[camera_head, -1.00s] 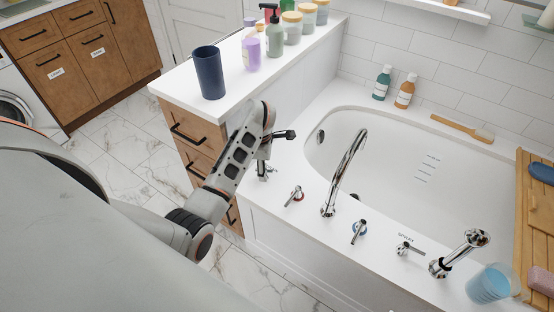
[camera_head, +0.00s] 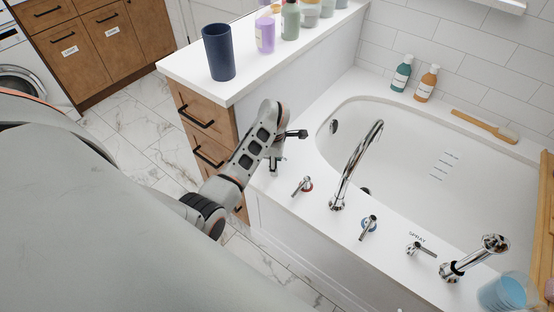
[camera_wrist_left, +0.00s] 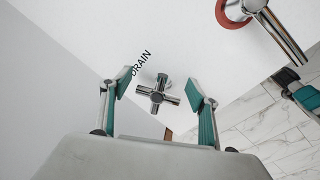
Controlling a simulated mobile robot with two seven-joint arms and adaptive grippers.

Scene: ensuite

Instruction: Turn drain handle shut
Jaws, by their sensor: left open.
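The drain handle (camera_wrist_left: 158,95) is a chrome cross-shaped knob on the white tub deck, with the word DRAIN printed beside it. In the left wrist view, my left gripper (camera_wrist_left: 168,88) is open, with one teal-padded finger on each side of the handle and gaps between. In the head view, my left gripper (camera_head: 284,138) is over the deck's left end, and the drain handle (camera_head: 274,168) shows only partly below it. At the right of the wrist view, teal-padded fingers (camera_wrist_left: 300,93) look like my right gripper, cut off by the frame edge.
A red-ringed tap handle (camera_head: 302,186), the tall curved spout (camera_head: 352,165), a blue-ringed handle (camera_head: 368,228) and the spray controls (camera_head: 420,250) stand rightward along the deck. A counter (camera_head: 250,75) with a dark blue cup (camera_head: 218,52) is behind my left gripper.

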